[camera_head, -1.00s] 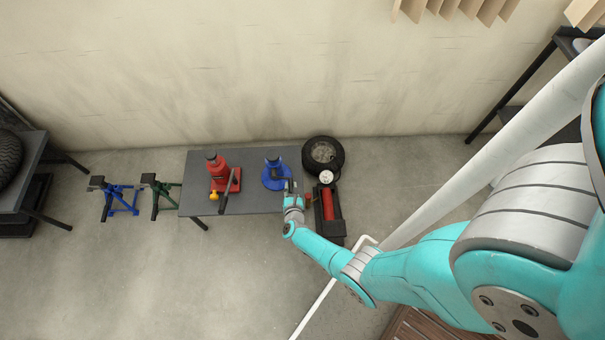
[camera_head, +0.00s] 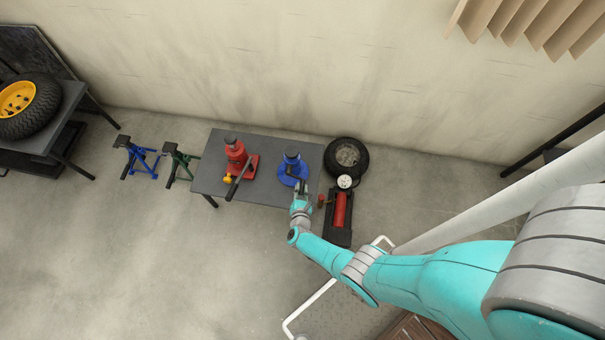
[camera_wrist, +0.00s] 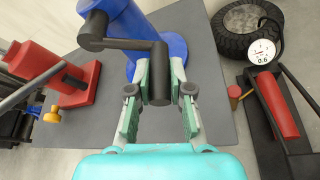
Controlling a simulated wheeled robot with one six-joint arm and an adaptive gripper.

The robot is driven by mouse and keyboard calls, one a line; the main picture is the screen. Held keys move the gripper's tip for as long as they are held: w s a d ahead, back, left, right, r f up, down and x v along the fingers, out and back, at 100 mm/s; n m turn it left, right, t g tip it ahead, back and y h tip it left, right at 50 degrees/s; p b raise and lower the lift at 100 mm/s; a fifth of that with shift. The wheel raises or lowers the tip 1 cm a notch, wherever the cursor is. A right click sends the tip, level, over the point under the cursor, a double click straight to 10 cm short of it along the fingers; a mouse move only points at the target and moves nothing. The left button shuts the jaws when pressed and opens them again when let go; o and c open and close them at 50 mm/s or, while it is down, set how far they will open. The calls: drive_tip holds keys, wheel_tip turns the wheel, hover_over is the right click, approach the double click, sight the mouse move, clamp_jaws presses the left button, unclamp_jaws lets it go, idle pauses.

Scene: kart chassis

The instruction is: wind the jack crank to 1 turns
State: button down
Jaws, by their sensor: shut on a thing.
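The blue jack (camera_head: 292,167) stands upright on the grey table (camera_head: 213,183), near its right side. It fills the top middle of the wrist view (camera_wrist: 165,44). Its dark crank (camera_wrist: 123,44) reaches sideways from the jack's body and ends in a dark cylindrical handle (camera_wrist: 160,75). My gripper (camera_wrist: 158,84) is shut on this handle, with one finger on each side of it. In the head view my gripper (camera_head: 301,190) is at the front of the blue jack, and the crank there is mostly too small to make out.
A red jack (camera_head: 238,160) with a long bar stands left of the blue one. A red floor pump with a gauge (camera_head: 340,208) and a tyre (camera_head: 347,158) are right of the table. Green (camera_head: 180,163) and blue (camera_head: 137,157) stands are on the floor at left.

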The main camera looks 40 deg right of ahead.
drive_tip(key=c, duration=1)
unclamp_jaws()
drive_tip(key=shift+c, duration=0.2)
drive_tip(key=shift+s, duration=0.1)
drive_tip(key=v, duration=1.1)
drive_tip(key=shift+s+a, duration=0.25)
drive_tip(key=shift+a, duration=0.05)
drive_tip(key=shift+r, duration=0.1)
drive_tip(key=shift+c, duration=0.3)
